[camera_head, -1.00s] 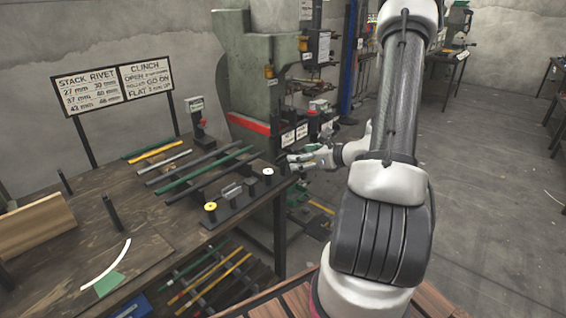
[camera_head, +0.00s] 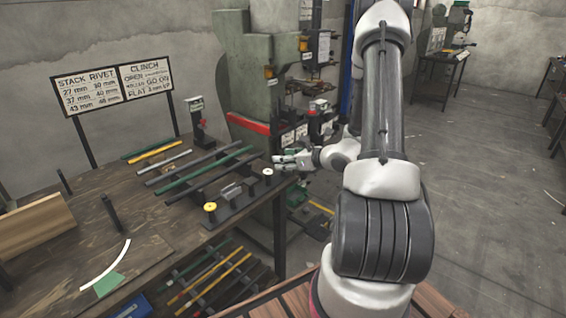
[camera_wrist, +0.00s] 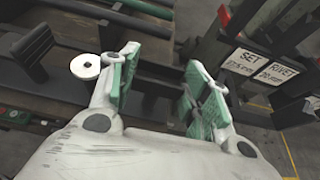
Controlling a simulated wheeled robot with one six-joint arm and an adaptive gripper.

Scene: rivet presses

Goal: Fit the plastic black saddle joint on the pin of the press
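My gripper (camera_head: 279,162) is at the right end of the workbench, near the white-topped post (camera_head: 268,171). In the wrist view my gripper (camera_wrist: 162,85) has its two green-padded fingers apart. Nothing is held between them; dark bars show behind. The white disc of the post shows left of the fingers. A dark piece with a curved grey top (camera_wrist: 32,42) stands further left; I cannot tell if it is the saddle joint. The green press (camera_head: 250,75) stands behind the bench. I cannot make out its pin, which may be hidden by my arm.
The bench (camera_head: 150,215) bears several rods on racks, a yellow-topped post (camera_head: 210,207) and grey pieces (camera_head: 231,191). Signs (camera_head: 112,87) stand at the back. In the wrist view, label plates (camera_wrist: 262,68) are right of my gripper. Open floor (camera_head: 480,200) lies to the right.

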